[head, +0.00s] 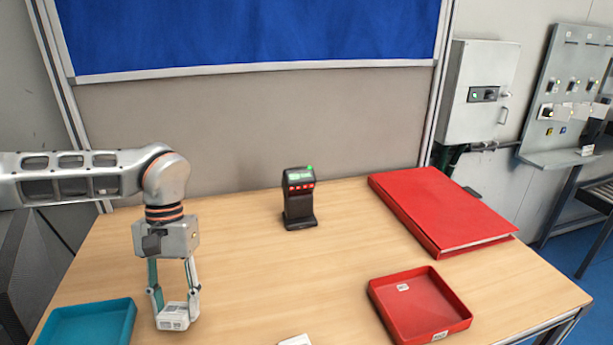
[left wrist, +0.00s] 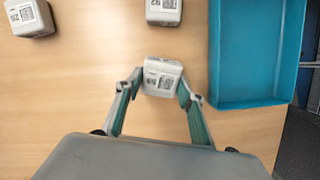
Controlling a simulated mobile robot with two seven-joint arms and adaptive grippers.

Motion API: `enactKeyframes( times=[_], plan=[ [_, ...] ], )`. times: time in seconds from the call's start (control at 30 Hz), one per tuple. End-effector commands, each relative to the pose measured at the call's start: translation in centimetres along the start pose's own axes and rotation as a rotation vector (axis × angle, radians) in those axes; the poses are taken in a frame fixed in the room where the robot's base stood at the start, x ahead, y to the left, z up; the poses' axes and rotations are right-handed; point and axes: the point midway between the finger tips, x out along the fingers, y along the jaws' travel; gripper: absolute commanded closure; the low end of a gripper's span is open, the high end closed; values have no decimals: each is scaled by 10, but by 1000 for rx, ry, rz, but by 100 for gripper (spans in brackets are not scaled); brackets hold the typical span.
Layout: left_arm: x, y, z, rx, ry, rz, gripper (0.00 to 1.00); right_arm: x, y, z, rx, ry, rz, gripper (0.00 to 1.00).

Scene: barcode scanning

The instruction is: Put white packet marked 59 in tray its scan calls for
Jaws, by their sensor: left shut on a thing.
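My left gripper (head: 174,296) is shut on a white packet (head: 173,317) beside the right edge of the teal tray (head: 92,308). In the left wrist view the gripper (left wrist: 160,88) has a fingertip on each side of the packet (left wrist: 162,76). The packet's label is up, but its number is too small to read surely. I cannot tell whether the packet touches the table. The teal tray (left wrist: 258,50) looks empty. A red tray (head: 400,322) with small labels stands at the front right. The black scanner (head: 298,200) stands at mid-table with a green-lit display, unreadable here. My right gripper is out of view.
Two other white packets show at the top of the left wrist view, one at the middle (left wrist: 163,11) and one at the left (left wrist: 28,17). One white packet (head: 295,340) is cut off at the head view's bottom. A red binder (head: 440,210) lies at the back right. The table's middle (head: 300,270) is clear.

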Motion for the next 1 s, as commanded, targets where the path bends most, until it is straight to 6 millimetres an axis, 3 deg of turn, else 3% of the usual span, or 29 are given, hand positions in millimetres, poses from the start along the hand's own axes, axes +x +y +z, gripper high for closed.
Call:
enactKeyframes(
  times=[0.27, 0.77, 1.0],
  plan=[
    [0, 0, 0, 0, 0, 0, 87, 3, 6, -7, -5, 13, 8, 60],
    [-1, 0, 0, 0, 0, 0, 87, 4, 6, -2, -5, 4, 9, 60],
    [-19, 0, 8, -15, 25, 3, 87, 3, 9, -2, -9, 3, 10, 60]
  ],
)
